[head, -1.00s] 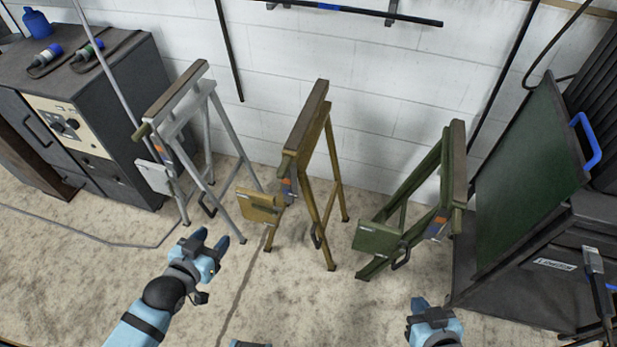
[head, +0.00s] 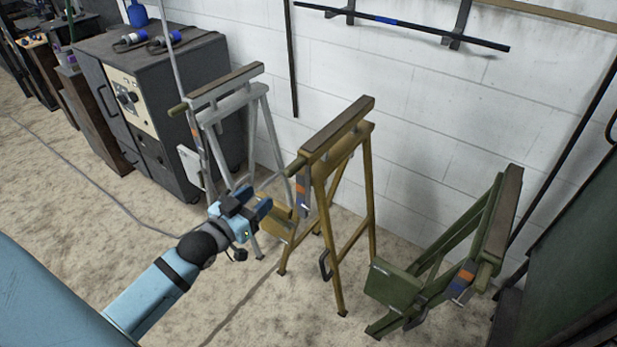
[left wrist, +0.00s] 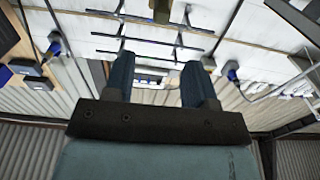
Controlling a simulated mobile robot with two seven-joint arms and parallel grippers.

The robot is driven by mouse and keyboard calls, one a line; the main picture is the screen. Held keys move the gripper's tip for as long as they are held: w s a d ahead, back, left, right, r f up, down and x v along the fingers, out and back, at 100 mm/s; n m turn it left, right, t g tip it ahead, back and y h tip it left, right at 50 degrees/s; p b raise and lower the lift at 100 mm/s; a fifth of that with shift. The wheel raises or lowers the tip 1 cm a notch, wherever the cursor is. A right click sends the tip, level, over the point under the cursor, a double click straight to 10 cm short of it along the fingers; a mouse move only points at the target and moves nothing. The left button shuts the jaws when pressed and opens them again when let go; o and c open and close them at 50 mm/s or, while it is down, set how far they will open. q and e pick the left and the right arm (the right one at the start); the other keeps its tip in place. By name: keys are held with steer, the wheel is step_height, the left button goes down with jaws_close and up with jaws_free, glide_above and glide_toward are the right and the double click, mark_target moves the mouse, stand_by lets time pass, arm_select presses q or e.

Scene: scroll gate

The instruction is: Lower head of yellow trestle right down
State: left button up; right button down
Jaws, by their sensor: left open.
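The yellow trestle (head: 367,190) stands upright on splayed legs in the middle of the head view. Its head (head: 337,130), a beam with a brown top, sits above the leg frame with a gap showing under it. An orange and blue mark shows on its near post, and a plate at its lower left is partly hidden behind my gripper. My left gripper (head: 264,203) is open and empty, in front and left of the yellow trestle, below its head; no contact is clear. In the left wrist view its two fingers (left wrist: 160,80) are spread apart. My right gripper is out of view.
A grey trestle (head: 262,130) stands to the left and a green trestle (head: 450,255) to the right. A dark cabinet (head: 150,100) is at the back left, and a white block wall (head: 400,90) is behind. The floor at front centre is clear.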

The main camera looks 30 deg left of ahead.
mark_target(286, 173)
arm_select(q)
steer(key=w, duration=0.4)
steer(key=w+b, duration=0.1)
steer(key=w, duration=0.4)
steer(key=w+d, duration=0.1)
steer(key=w, duration=0.3)
steer(key=shift+w+b, duration=0.35)
steer(key=shift+b, duration=0.05)
